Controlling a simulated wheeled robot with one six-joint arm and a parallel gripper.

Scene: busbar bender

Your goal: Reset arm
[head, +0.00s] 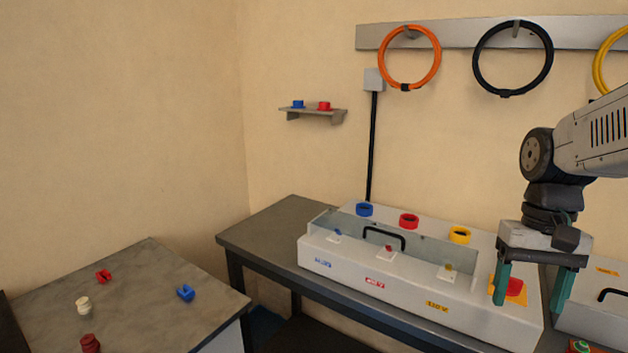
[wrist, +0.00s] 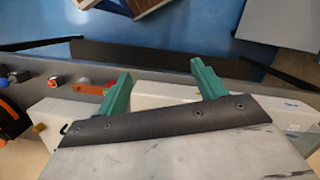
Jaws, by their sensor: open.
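My gripper (head: 529,292) is at the right in the head view, pointing down with its two green fingers spread apart. Nothing shows between the fingers in the wrist view (wrist: 160,82). In the head view the gripper is in front of the right end of the white bender box (head: 380,285). A red button (head: 516,286) on a yellow plate appears between the fingers; I cannot tell whether they touch the box. My arm (head: 590,135) reaches in from the right edge.
A left table (head: 140,290) holds small red, blue and cream parts. Coloured hoops hang on a wall rail (head: 450,35). A shelf (head: 312,112) holds two parts.

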